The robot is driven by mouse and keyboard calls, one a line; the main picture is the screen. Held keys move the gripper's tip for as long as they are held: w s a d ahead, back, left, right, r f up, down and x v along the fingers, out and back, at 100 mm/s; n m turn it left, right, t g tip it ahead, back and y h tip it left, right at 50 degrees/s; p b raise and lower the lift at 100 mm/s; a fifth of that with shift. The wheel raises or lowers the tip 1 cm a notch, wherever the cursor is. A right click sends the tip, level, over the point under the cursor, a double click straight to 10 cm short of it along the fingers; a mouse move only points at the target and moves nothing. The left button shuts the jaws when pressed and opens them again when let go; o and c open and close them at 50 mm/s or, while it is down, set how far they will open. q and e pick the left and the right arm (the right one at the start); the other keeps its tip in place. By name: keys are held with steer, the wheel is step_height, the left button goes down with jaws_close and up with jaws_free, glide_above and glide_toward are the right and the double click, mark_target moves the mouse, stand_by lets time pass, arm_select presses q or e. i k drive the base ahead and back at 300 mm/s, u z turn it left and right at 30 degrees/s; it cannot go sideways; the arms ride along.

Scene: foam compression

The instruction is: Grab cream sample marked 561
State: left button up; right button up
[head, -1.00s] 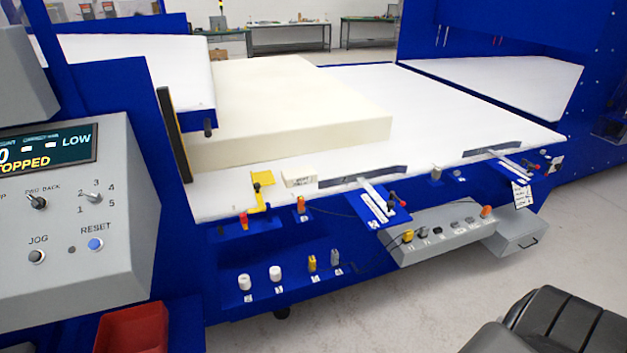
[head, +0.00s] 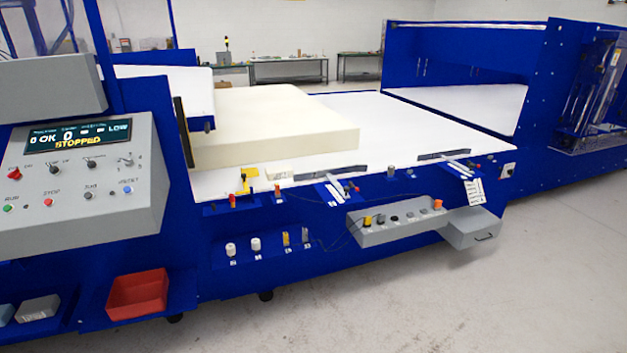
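A small cream block (head: 279,172) lies on the white bed near its front edge, beside a yellow fitting (head: 247,178). Any marking on it is too small to read, so I cannot tell whether it is the sample marked 561. A large cream foam block (head: 270,130) lies behind it on the bed. Neither of my grippers is in view.
A control panel (head: 150,203) with a STOPPED display stands at the left. Below it are a red bin (head: 138,297) and grey items on a ledge. A grey box with knobs (head: 385,232) juts out from the blue machine front. Grey floor at the lower right is clear.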

mark_target(281, 171)
steer(key=z, duration=0.4)
steer(key=i, duration=0.6)
steer(key=z, duration=1)
steer(key=i, duration=2.3)
steer(key=u, duration=1.15)
steer(key=i, duration=0.9)
steer(key=u, duration=0.75)
